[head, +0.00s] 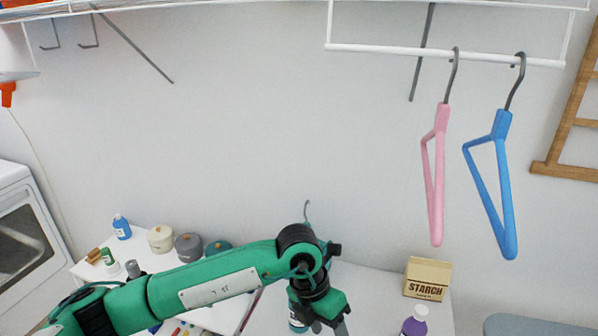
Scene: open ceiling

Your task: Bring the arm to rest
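My green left arm (212,283) reaches in from the lower left across the table. My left gripper (328,326) hangs low at the bottom of the view, over the white table. Its fingertips are at the picture's lower edge, so I cannot tell whether it is open or shut. A grey hook (307,211) shows just behind the arm's wrist joint, and a thin pink bar (249,311) shows below the forearm; the arm hides what lies between them. My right gripper is not in view.
A pink hanger (439,180) and a blue hanger (507,190) hang from a white rail (390,49). A starch box (427,278) and a purple bottle (415,321) stand right of the gripper. Several jars, including a grey one (188,246), stand behind the arm.

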